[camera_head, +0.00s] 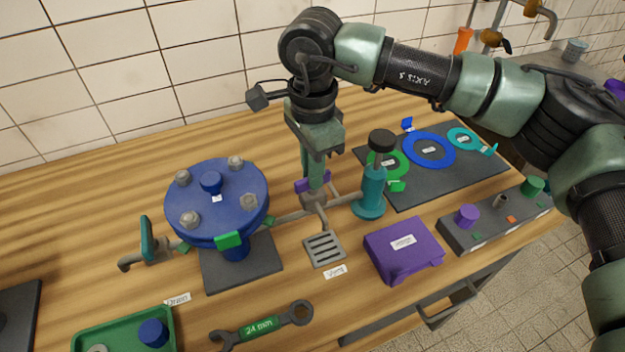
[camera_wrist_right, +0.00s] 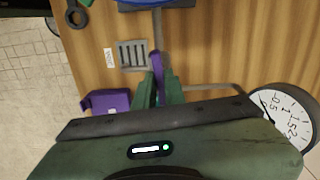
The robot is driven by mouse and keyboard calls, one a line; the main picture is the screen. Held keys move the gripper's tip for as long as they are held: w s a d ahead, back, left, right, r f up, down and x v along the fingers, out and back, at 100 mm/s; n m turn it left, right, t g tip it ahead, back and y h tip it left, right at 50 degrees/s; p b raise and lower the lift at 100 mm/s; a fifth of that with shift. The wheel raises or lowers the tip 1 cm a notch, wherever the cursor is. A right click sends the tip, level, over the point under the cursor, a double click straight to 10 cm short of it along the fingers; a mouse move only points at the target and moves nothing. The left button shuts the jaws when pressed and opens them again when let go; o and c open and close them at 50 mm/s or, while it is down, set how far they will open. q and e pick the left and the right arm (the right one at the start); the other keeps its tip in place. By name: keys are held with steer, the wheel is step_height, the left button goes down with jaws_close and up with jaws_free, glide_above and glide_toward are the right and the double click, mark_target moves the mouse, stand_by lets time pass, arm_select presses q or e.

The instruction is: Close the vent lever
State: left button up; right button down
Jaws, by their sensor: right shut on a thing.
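The purple vent lever (camera_head: 301,186) sits on a grey valve in the pipework, behind the vent grate (camera_head: 324,249). My right gripper (camera_head: 316,180) comes down from above and is shut on the lever. In the right wrist view, the purple lever (camera_wrist_right: 157,62) stands between the two green fingers (camera_wrist_right: 158,88), its end sticking out past them. The fingers hide part of the lever. In that view the lever points roughly along the pipe toward the blue flange. My left gripper is not in view.
A blue bolted flange vessel (camera_head: 215,200) stands left of the valve, and a teal hand pump (camera_head: 370,190) with a black knob stands close on its right. A purple box (camera_head: 403,250), wrench (camera_head: 262,325), green tray (camera_head: 125,330) and black mat with rings (camera_head: 440,165) surround them.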

steer(key=shift+m+b, duration=0.45)
steer(key=shift+m, duration=0.25)
steer(key=c, duration=1.5)
jaws_free()
steer(key=shift+r, duration=0.1)
step_height(320, 180, up, 8)
steer(key=shift+f+b, duration=0.15)
steer(key=shift+b, duration=0.45)
